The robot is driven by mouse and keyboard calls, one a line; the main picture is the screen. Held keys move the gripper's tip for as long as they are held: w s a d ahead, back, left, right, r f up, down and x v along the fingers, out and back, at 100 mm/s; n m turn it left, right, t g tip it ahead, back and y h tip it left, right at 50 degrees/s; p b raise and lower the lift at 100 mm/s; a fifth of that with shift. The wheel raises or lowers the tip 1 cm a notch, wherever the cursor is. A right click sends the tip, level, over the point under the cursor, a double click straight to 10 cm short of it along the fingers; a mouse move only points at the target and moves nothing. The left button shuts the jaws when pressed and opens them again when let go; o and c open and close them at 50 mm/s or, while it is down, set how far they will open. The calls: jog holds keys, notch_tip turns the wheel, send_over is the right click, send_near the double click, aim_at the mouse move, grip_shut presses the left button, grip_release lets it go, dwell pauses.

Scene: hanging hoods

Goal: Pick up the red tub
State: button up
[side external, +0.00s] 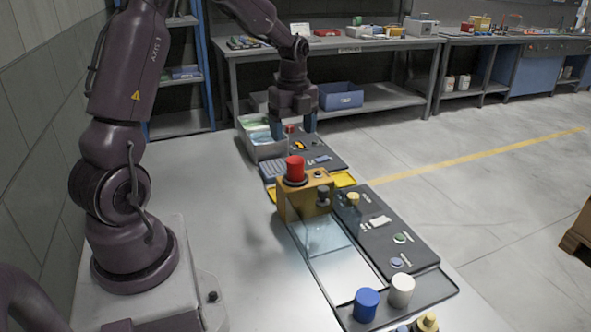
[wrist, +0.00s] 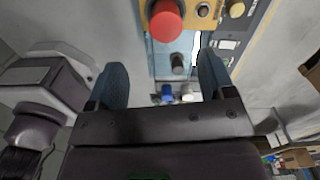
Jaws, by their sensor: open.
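The red tub (side external: 296,168) is a small upright red cylinder on top of a yellow-orange box (side external: 290,203) in the middle of the bench. In the wrist view the red tub (wrist: 166,20) shows at the top, seen mostly from above. My gripper (side external: 294,128) points down with its blue fingers apart and empty. In the side view it hangs behind and above the red tub, not touching it. In the wrist view the gripper (wrist: 163,76) has the tub beyond its fingertips, near the picture's top edge.
A blue cylinder (side external: 366,304) and a white cylinder (side external: 401,289) stand at the front right. A grey bin (side external: 262,150) sits behind. Dark panels with buttons (side external: 385,225) run along the right. The bench is clear on the left.

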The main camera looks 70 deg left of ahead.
aim_at(296, 160)
notch_tip(296, 160, down, 5)
jog(key=shift+f, duration=0.1)
jog(key=shift+w+a+f, duration=0.1)
jog(key=shift+w+f, duration=0.1)
jog(key=shift+f, duration=1.15)
jog(key=shift+w+f, duration=0.15)
jog(key=shift+f, duration=1.2)
jog(key=shift+c, duration=0.4)
jog(key=c, duration=1)
